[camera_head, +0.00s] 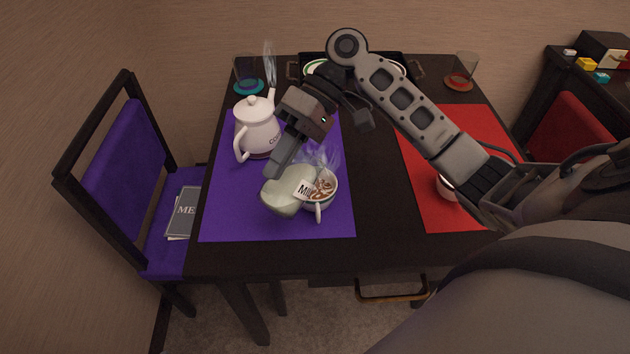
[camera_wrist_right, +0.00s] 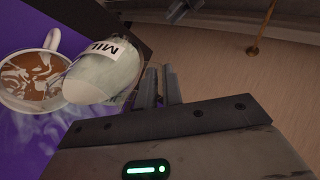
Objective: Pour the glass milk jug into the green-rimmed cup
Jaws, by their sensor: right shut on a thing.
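My right gripper (camera_head: 280,166) is shut on the glass milk jug (camera_head: 284,196), a pale green-white vessel with a MILK label. The jug is strongly tilted, its labelled end to the right over a cup (camera_head: 329,202) on the purple mat. I cannot tell whether milk is flowing. My left gripper is not in view.
A white coffee pot (camera_head: 258,128) stands behind left on the purple mat (camera_head: 230,215). Glasses on coasters (camera_head: 248,87) stand at the back corners. A dark tray (camera_head: 292,70) is at the back, a red mat (camera_head: 430,200) at right. The table's middle front is clear.

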